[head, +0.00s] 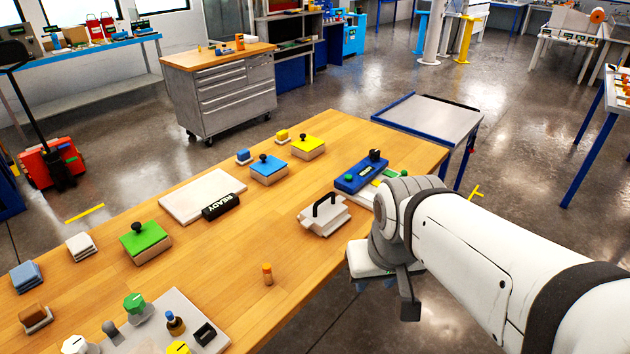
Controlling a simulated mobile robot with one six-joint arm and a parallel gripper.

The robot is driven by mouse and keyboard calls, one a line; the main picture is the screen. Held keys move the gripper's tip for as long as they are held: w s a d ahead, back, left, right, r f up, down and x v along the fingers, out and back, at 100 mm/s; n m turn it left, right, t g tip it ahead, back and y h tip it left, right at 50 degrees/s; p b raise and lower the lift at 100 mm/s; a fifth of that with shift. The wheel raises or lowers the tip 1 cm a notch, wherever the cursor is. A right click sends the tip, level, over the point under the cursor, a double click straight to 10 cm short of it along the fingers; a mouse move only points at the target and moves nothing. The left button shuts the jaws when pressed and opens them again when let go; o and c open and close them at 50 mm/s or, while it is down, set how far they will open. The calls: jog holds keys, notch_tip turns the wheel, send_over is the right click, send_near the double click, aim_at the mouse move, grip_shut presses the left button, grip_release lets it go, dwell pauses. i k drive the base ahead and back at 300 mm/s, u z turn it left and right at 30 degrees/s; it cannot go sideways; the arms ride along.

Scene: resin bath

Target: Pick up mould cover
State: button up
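Three square wooden blocks with coloured, black-knobbed covers sit on the wooden table: a green cover (142,238) at the left, a blue cover (268,166) and a yellow cover (306,144) farther back. A white block with a black arched handle (325,214) stands nearer my arm. I cannot tell which of these is the mould cover. My gripper (385,291) hangs off the table's right edge, pointing down, apart from all of them. It is partly hidden by my wrist, and its opening does not show clearly. I see nothing held in it.
A white plate (200,196) with a black READY block (221,206) lies mid-table. A blue device (361,175) stands near my wrist. An orange-capped vial (267,274) stands near the front edge. A panel with knobs (194,306) is at front left. Bare wood surrounds the vial.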

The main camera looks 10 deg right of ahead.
aim_at(327, 215)
jog(key=u, duration=0.15)
jog(key=i, duration=0.5)
jog(key=z, duration=0.1)
jog(key=k, duration=1.1)
jog(key=u, duration=0.05)
jog(key=i, duration=0.75)
jog(key=z, duration=0.55)
jog(key=i, duration=0.5)
jog(key=z, duration=0.45)
